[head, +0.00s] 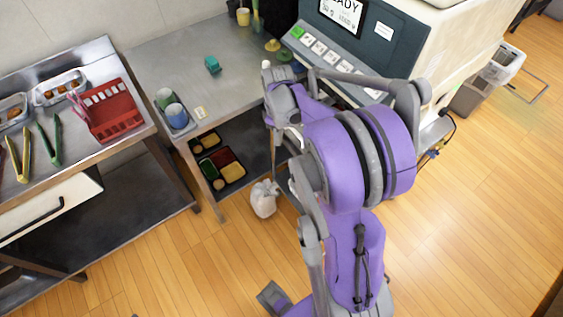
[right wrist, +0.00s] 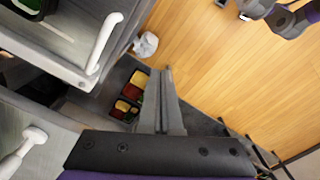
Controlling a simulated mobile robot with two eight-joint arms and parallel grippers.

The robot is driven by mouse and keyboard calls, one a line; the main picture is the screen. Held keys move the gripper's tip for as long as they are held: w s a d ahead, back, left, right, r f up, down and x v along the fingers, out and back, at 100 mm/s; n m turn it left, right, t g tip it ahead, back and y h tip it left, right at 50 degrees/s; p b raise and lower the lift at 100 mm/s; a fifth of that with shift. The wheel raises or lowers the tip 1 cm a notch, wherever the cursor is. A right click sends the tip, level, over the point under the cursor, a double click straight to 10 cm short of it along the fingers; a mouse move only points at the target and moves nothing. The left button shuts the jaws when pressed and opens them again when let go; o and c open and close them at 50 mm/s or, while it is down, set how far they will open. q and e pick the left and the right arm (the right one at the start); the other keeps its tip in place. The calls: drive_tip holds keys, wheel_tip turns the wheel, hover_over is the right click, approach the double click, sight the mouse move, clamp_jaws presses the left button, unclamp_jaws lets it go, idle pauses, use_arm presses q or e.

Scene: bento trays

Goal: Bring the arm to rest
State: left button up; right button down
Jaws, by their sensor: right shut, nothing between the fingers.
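My right arm rises through the middle of the head view and bends over at the steel table's right end. My right gripper (right wrist: 167,72) shows clearly in the right wrist view, its two grey fingers shut together with nothing between them. In that view the fingertips overlap the dark floor or shelf area beside the bento trays (right wrist: 128,97); I cannot tell the distance. In the head view the fingers are largely hidden by the arm. My left gripper is not in view.
The steel table (head: 150,60) bears cups (head: 177,115) and a teal object (head: 212,64). Filled bento trays (head: 231,167) lie on its lower shelf. A white bag (head: 264,198) is beside the table. A large machine (head: 375,50) stands behind my arm. The wooden floor (head: 480,220) at right is clear.

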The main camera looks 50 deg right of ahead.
idle(0.4)
drive_tip(key=s+a+r+m+t+p, duration=0.1)
drive_tip(key=s+a+r, duration=0.1)
drive_tip(key=a, duration=0.6)
drive_tip(key=s+a+r+m+t+p, duration=0.1)
drive_tip(key=s+a+r+t, duration=0.1)
drive_tip(key=a, duration=0.6)
drive_tip(key=s+a+r+m+t+p, duration=0.1)
drive_tip(key=s+a+r+t, duration=0.1)
drive_tip(key=s+a, duration=0.3)
drive_tip(key=a+r, duration=0.1)
drive_tip(key=a, duration=0.2)
drive_tip(key=shift+s+a+r, duration=0.15)
drive_tip(key=shift+s+a, duration=0.1)
drive_tip(key=shift+d, duration=0.1)
